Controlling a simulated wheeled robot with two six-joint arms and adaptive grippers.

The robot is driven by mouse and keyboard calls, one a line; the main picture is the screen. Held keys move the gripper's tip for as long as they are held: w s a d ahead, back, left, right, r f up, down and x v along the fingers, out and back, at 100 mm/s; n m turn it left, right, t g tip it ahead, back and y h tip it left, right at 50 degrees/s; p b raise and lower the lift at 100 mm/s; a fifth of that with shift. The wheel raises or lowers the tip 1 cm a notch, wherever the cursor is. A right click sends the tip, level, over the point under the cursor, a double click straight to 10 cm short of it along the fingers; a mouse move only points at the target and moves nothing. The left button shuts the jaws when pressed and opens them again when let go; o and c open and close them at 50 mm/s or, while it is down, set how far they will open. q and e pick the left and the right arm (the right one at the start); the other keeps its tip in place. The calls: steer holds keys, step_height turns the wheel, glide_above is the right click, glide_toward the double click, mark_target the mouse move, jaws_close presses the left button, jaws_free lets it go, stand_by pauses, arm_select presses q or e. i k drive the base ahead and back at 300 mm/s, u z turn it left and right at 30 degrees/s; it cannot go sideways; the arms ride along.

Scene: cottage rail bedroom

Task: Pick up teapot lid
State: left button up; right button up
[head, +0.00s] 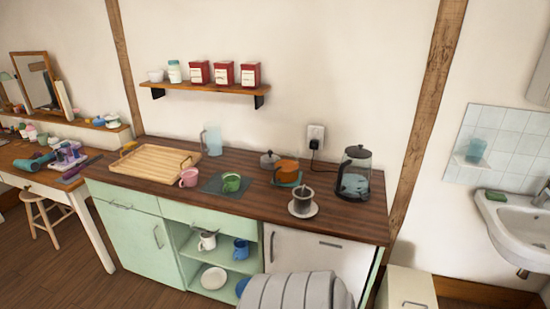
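A small round grey lid with a knob on top (269,159), which looks like the teapot lid, lies on the dark wooden counter (235,161). Just to its right and nearer is a glass teapot (287,169) with amber content, on a teal base; it looks uncovered on top. The two are very close; I cannot tell whether they touch. Neither of my grippers is in view.
A glass kettle (354,174) stands to the right, and a coffee dripper on a white saucer (303,212) nearer. A shelf (205,87) hangs above.

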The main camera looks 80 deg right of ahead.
mark_target(266, 160)
steer(key=z, duration=0.6)
steer(key=i, duration=0.85)
steer(key=z, duration=0.85)
